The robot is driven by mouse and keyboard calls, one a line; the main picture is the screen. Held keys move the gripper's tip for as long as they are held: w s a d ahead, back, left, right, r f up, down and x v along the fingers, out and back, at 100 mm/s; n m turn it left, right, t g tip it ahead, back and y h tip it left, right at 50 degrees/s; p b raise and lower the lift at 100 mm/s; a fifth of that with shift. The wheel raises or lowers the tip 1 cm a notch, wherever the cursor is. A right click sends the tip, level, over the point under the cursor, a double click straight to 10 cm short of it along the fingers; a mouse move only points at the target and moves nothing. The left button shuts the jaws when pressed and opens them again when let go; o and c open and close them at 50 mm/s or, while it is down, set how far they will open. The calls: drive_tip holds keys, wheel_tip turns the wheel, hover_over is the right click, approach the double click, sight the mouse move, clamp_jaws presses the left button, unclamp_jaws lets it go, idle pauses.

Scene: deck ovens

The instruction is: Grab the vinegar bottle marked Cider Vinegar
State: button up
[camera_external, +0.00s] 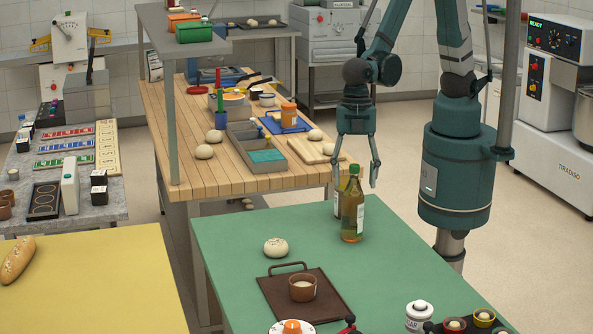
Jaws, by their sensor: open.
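Two bottles stand upright close together at the far edge of the green table. The front bottle (352,217) has a green cap and neck, amber liquid and a pale label. The second bottle (337,208) is mostly hidden behind it, with a pale label partly showing. The label writing is too small to read, so I cannot tell which is Cider Vinegar. My gripper (356,180) is open and points down, its fingers on either side of the front bottle's top in the picture. It looks empty. I cannot tell its depth relative to the bottles.
On the green table (225,225) are a dough ball (276,247), a brown tray (274,292) with a small pot (302,287), a plate (291,328) and a white lidded jar (419,315). A wooden worktable (180,130) with several items stands behind. The green surface around the bottles is mostly clear.

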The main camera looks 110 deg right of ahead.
sight(354, 193)
drive_tip(key=shift+w+a+f, duration=0.1)
drive_tip(key=shift+f, duration=1.2)
drive_tip(key=shift+w+a+f, duration=0.1)
drive_tip(key=shift+f, duration=1.2)
drive_tip(key=c, duration=1.7)
